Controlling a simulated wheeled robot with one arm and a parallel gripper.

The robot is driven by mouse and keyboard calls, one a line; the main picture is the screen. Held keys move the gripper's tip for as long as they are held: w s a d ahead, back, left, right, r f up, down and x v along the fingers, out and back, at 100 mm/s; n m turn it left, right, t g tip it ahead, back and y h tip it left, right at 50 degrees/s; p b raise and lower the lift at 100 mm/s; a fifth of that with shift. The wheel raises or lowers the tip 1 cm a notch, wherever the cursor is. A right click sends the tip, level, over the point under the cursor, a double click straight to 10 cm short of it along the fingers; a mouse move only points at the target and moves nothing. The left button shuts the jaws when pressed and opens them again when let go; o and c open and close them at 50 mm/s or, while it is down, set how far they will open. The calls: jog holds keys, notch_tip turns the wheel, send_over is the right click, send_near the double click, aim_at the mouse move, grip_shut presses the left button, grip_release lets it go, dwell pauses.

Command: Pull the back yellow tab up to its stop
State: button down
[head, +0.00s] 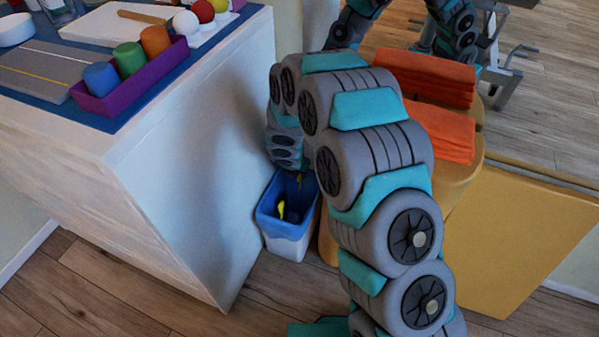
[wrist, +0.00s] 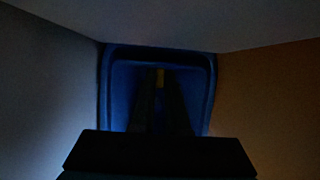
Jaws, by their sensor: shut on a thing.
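A small bin (head: 288,246), blue above and white below, stands on the floor between the white cabinet and the yellow furniture. One yellow tab (head: 281,210) shows inside the bin toward its front. A second bit of yellow, the back tab (head: 299,179), shows right under my wrist at the bin's back. In the dark wrist view, my gripper (wrist: 160,92) reaches down over the blue bin (wrist: 208,85), with a yellow tab (wrist: 159,78) between its fingertips. My gripper is shut on this tab. The fingers are mostly hidden by my arm in the head view.
A white cabinet (head: 190,150) rises close on the left, carrying a purple tray (head: 145,78) of coloured cylinders. The gap around the bin is narrow; wooden floor is free in front.

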notch_tip(320, 180, up, 4)
jog(key=p, duration=0.4)
jog(key=shift+r, duration=0.15)
jog(key=c, duration=0.9)
grip_release()
jog(key=v, duration=0.7)
jog(key=shift+r, duration=0.3)
jog(key=shift+s, duration=0.2)
